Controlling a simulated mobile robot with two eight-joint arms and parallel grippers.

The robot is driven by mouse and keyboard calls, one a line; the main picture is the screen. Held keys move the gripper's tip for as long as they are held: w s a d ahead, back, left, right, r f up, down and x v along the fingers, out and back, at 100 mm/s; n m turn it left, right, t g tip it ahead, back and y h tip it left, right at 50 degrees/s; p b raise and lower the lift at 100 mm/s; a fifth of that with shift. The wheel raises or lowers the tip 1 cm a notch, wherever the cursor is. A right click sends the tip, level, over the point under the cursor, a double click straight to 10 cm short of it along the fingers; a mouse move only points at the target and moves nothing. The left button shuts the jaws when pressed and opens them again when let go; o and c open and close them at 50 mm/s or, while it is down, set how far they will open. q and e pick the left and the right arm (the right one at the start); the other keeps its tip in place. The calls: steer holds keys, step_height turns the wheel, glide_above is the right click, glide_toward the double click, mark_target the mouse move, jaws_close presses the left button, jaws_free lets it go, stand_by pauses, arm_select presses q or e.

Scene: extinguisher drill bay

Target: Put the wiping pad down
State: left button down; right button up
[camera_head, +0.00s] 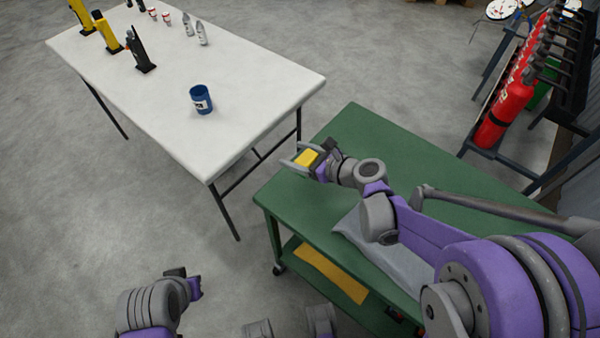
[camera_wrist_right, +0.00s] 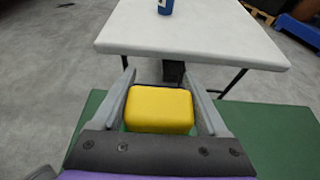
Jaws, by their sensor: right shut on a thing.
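The yellow wiping pad (camera_wrist_right: 160,109) sits between the two grey fingers of my right gripper (camera_wrist_right: 165,95) in the right wrist view. In the head view the pad (camera_head: 306,158) also shows in my right gripper (camera_head: 304,157), over the far left part of the green cart top (camera_head: 330,195). My right gripper is shut on the pad. I cannot tell whether the pad touches the cart top. Part of my left arm shows at the lower left of the head view, but its fingertips are not clear.
A white table (camera_head: 262,85) stands beyond the cart, with a blue can (camera_head: 201,99), yellow and black tools and small bottles on it. A grey cloth-like item (camera_head: 385,262) lies on the cart beneath my right arm. Red extinguishers (camera_head: 505,112) stand in a rack at right.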

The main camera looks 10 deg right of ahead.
mark_target(298, 177)
steer(key=f, duration=0.3)
steer(key=shift+s+b, duration=0.25)
steer(key=shift+b, duration=0.05)
steer(key=shift+w+f+b, duration=0.1)
steer(key=shift+f+b, duration=0.45)
steer(key=shift+f, duration=1.5)
steer(key=shift+f, duration=0.2)
steer(key=o, duration=1.5)
steer(key=shift+o, duration=0.2)
steer(key=shift+r, duration=0.15)
